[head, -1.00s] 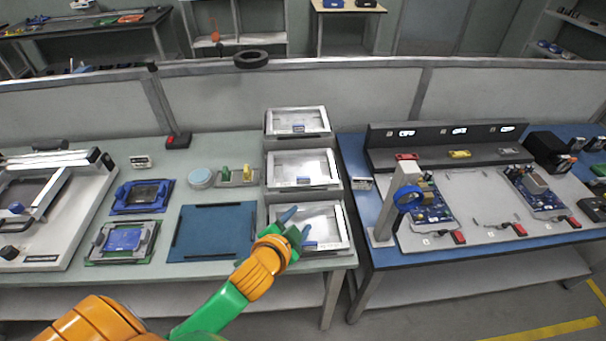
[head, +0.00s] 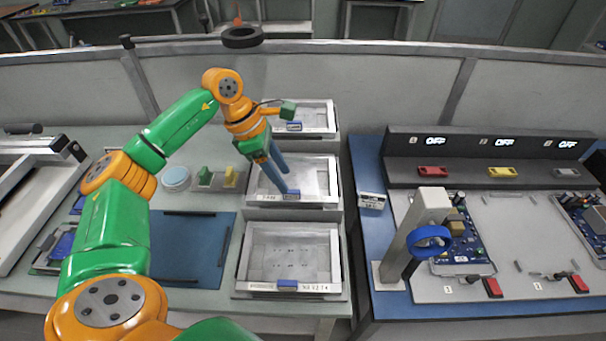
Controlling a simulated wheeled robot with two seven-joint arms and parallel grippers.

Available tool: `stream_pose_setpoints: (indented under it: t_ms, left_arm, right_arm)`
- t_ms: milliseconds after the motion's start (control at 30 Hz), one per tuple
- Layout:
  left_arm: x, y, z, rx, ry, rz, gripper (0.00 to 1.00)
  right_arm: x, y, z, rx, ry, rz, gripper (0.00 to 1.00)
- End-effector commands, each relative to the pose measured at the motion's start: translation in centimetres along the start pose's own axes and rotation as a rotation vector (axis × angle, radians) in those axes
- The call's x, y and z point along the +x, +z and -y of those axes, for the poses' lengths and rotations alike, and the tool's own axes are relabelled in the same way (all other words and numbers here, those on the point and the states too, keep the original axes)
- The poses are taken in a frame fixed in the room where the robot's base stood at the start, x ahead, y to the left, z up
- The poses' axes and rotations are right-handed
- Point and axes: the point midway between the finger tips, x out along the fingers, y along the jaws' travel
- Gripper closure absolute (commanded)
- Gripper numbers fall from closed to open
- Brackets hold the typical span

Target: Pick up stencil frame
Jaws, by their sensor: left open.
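Three light grey stencil frames lie one behind the other on stepped holders at the right end of the left table. The near frame (head: 242,262) has a blue tab on its front edge and is unobstructed. The middle frame (head: 327,178) has my left gripper (head: 286,181) over it. Its two blue fingers are apart, with their tips close to the front edge by the blue tab; I cannot tell if they touch. The far frame (head: 331,118) is partly hidden behind my left wrist. My right gripper is not in view.
A blue mat (head: 195,250) lies left of the frames, with a round light-blue container (head: 175,178) behind it. A white printer-like machine (head: 30,190) stands far left. A grey post with a blue ring (head: 430,240) stands on the blue table at the right.

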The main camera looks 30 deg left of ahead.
Motion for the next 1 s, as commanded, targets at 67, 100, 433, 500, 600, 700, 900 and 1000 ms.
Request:
stream_pose_setpoints:
  t_ms: [67, 100, 433, 500, 600, 700, 900, 1000]
  left_arm:
    - [0.9, 0.6, -0.1, -0.001, -0.008, -0.001, 0.47]
    - [1.7, 0.8, -0.3, -0.001, -0.007, 0.0, 0.47]
    - [4.7, 0.7, -0.4, 0.001, -0.002, 0.003, 0.47]
    - [4.7, 0.7, -0.4, 0.001, -0.002, 0.003, 0.56]
    - [4.6, 0.7, -0.4, 0.001, -0.002, 0.004, 0.83]
    - [4.6, 0.7, -0.4, 0.0, -0.002, 0.004, 1.0]
    - [4.6, 0.7, -0.4, 0.0, -0.002, 0.005, 1.0]
    - [4.6, 0.7, -0.4, 0.0, -0.002, 0.005, 1.0]
  right_arm:
    - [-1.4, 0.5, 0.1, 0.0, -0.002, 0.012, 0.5]
    - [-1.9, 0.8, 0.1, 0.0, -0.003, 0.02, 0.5]
    - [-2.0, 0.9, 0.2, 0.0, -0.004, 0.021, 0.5]
    - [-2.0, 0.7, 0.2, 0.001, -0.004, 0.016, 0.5]
    - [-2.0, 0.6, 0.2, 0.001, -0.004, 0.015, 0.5]
    - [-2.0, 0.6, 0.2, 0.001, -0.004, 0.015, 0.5]
    - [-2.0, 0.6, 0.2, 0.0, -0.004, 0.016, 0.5]
    - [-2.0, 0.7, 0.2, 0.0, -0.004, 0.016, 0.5]
